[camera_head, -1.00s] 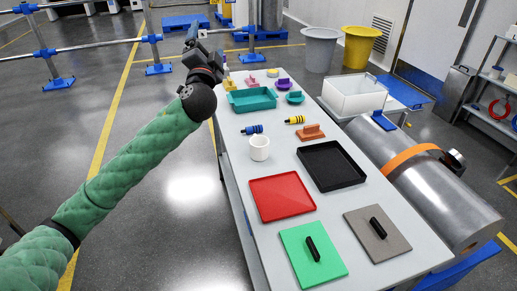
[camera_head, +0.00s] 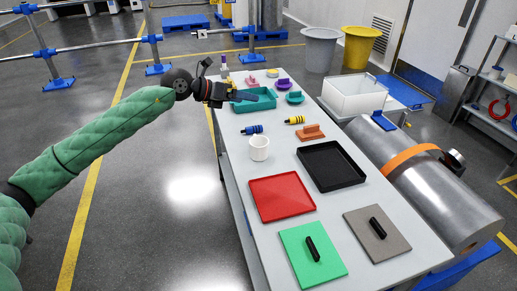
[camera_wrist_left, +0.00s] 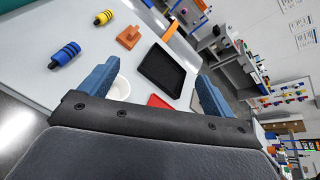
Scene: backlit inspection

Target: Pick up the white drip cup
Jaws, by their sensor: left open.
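The white drip cup (camera_head: 259,148) stands upright on the light grey table, behind the red tray. In the left wrist view the cup (camera_wrist_left: 121,90) shows partly, beside the left-hand finger, which covers some of it. My left gripper (camera_head: 257,97) is over the far part of the table, near the teal tray, beyond the cup and apart from it. Its blue fingers are spread wide with nothing between them, as the left wrist view (camera_wrist_left: 158,72) shows. My right gripper is not in view.
Near the cup are a blue-banded cylinder (camera_head: 252,130), a yellow-banded cylinder (camera_head: 295,120), an orange handled block (camera_head: 311,133), a black tray (camera_head: 331,166) and a red tray (camera_head: 282,198). A teal tray (camera_head: 240,106) lies under my left gripper. Green and grey handled plates lie at the near end.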

